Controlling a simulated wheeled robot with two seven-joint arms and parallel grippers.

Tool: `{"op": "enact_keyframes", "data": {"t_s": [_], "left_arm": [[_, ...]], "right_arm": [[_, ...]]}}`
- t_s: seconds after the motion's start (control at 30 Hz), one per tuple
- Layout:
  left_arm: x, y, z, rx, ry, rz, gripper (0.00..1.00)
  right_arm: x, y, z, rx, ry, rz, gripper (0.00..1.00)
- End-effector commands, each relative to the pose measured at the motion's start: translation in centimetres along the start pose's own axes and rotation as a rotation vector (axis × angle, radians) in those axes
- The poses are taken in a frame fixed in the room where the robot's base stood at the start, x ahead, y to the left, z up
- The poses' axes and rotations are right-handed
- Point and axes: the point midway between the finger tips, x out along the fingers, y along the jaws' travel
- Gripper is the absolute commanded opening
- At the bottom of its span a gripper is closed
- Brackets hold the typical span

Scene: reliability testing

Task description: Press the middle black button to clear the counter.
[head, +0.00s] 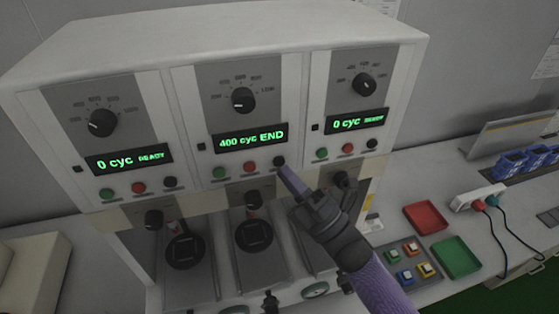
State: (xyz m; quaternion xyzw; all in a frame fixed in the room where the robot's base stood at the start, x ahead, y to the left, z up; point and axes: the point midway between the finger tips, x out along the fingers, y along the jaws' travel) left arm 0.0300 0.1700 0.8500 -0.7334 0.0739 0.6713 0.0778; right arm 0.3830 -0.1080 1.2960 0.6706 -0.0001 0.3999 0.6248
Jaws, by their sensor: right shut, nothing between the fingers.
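A white tester housing (215,38) holds three panels side by side. The middle panel's display (251,138) reads "400 cyc END". Below it sit a green button (219,172), a red button (249,167) and the middle black button (279,161). My right gripper (285,172) is shut and empty. Its tip is just below and right of the middle black button; I cannot tell whether they touch. My left gripper is not in view.
The left display (129,159) and right display (358,121) read "0 cyc READY". Knobs and fixtures stick out below the panels. On the bench at right are a red tray (425,218), a green tray (457,257), a power strip (478,196) with cables, and blue bins (527,160).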

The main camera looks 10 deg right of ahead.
Motion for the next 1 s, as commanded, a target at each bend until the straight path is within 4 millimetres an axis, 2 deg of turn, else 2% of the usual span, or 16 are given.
{"op": "enact_keyframes", "data": {"t_s": [0.7, 1.0], "left_arm": [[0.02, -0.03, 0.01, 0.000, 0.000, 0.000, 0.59], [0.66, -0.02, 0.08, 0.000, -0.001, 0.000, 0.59]], "right_arm": [[0.01, -0.01, 0.01, 0.000, 0.000, 0.000, 0.00], [0.57, -0.48, 0.43, -0.001, 0.000, 0.000, 0.00]]}}
